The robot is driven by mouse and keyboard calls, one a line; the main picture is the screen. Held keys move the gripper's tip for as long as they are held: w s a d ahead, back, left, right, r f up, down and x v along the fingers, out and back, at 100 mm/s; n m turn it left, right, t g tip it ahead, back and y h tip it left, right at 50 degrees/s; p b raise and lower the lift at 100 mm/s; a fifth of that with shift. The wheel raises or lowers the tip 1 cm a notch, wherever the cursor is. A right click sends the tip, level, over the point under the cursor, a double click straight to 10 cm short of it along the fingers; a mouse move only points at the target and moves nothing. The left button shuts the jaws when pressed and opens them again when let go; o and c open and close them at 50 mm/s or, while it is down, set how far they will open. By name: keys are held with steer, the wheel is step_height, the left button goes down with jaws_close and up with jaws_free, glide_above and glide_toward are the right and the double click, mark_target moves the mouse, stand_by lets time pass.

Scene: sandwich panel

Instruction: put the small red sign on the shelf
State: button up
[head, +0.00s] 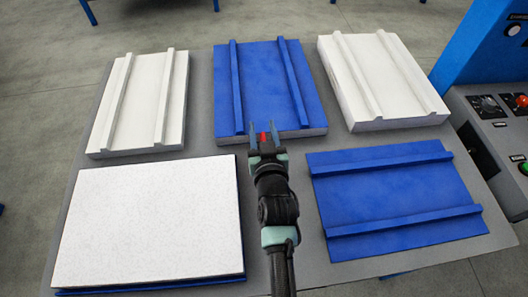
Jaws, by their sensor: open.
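My gripper (264,130) is in the middle of the head view, in front of the back middle blue panel, with its two fingers apart. A small red patch (264,138) shows between the fingers. It is too small to tell whether it is the red sign or whether the fingers touch it. No shelf can be clearly made out.
A grey table (200,140) bears a white ribbed panel (140,98), a blue ribbed panel (265,85), another white ribbed panel (375,75), a flat white panel (150,220) on blue, and a blue panel (395,195). A control console (495,120) stands at right.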

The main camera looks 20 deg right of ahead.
jaws_close()
stand_by(1.3)
